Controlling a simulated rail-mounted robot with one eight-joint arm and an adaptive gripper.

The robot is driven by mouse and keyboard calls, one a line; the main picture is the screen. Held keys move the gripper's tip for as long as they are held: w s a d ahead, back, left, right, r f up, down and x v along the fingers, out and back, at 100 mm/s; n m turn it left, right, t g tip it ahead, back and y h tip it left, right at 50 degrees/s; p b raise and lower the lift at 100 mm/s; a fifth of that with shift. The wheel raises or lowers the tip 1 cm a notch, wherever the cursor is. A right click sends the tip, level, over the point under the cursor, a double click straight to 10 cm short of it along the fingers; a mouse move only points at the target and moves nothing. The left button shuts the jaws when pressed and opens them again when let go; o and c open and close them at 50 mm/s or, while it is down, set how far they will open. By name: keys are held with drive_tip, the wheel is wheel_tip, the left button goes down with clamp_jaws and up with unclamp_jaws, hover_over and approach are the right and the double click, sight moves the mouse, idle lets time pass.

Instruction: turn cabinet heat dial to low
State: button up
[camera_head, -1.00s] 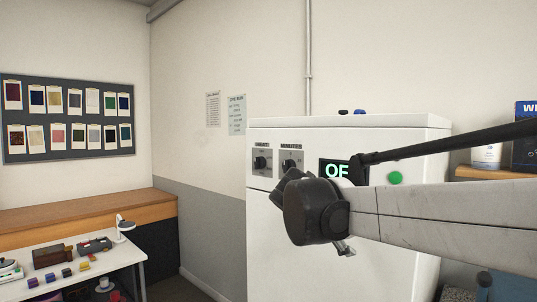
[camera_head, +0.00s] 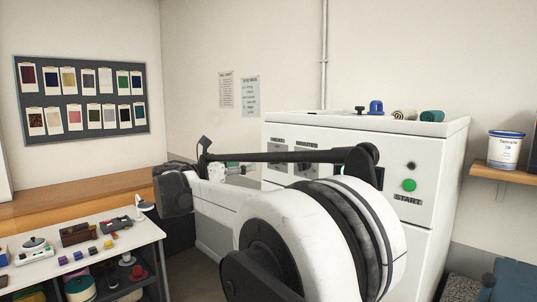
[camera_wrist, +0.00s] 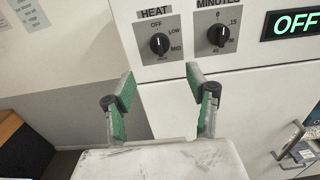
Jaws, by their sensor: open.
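In the head view my arm crosses in front of the cabinet and partly covers the dial plates (camera_head: 279,146); my gripper's fingers are not clear there.
A minutes dial (camera_wrist: 219,36) is right of the heat dial, then a display (camera_wrist: 293,23) reading OFF. A green START button (camera_head: 409,185) is on the cabinet's right. A door handle (camera_wrist: 290,143) sticks out below. A cluttered white table (camera_head: 127,238) stands at left.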

drive_tip(key=p+x, duration=0.3)
drive_tip(key=x, duration=1)
drive_tip(key=shift+w+d, duration=0.15)
drive_tip(key=shift+w, duration=0.15)
drive_tip(key=c, duration=1.1)
drive_tip(key=shift+c, duration=0.2)
drive_tip(key=m+b, duration=0.3)
drive_tip(key=m, duration=0.2)
drive_tip(key=shift+f+m, duration=0.1)
drive_tip(key=shift+m, duration=0.3)
drive_tip(key=m+b, duration=0.1)
drive_tip(key=m, duration=0.5)
drive_tip(key=shift+s+d+b, duration=0.1)
drive_tip(key=shift+b, duration=0.3)
